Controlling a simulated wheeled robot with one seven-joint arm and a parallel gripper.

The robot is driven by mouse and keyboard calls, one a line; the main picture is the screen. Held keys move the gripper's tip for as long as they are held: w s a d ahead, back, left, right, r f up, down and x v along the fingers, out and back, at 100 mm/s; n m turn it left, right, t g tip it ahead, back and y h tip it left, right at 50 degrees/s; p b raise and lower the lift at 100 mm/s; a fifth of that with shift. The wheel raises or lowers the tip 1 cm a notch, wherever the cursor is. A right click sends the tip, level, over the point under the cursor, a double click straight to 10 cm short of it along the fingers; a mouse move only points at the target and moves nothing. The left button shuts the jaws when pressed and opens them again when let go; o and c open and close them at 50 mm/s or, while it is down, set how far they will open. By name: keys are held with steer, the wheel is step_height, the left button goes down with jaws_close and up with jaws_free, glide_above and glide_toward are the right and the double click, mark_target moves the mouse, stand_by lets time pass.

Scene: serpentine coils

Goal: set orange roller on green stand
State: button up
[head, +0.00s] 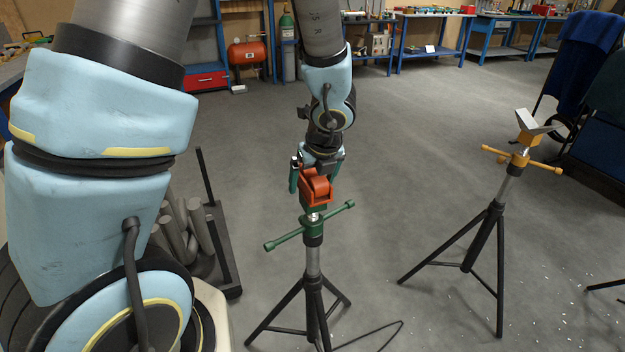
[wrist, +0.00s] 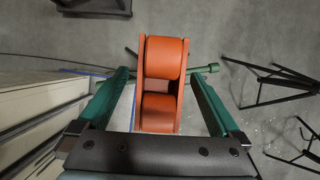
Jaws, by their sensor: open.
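The orange roller (head: 316,187) sits at the top of the green stand (head: 313,228), and it also shows in the wrist view (wrist: 160,85). It looks upright, but its contact with the stand top is partly hidden. My gripper (head: 317,172) is just above and around the roller. In the wrist view its green fingers (wrist: 160,98) stand apart on both sides of the roller, with a visible gap at each side. A green handle of the stand (wrist: 205,70) shows behind the roller in the wrist view.
An orange stand (head: 520,160) with a grey V-shaped top stands on the right. A dark rack with grey cylinders (head: 200,235) is left of the green stand. A dark cable (head: 385,335) lies on the floor. Workbenches (head: 430,50) line the back. The floor between the stands is clear.

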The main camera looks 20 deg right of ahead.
steer(key=p+v, duration=0.2)
steer(key=v, duration=0.8)
steer(key=shift+s+r, duration=0.15)
steer(key=shift+r, duration=0.2)
steer(key=w+a+n+g, duration=0.1)
steer(key=a+n+g, duration=0.1)
steer(key=a+n, duration=2.3)
steer(key=n, duration=0.9)
steer(key=shift+r+g+h, duration=0.15)
steer(key=shift+g+h, duration=0.15)
steer(key=shift+g, duration=0.1)
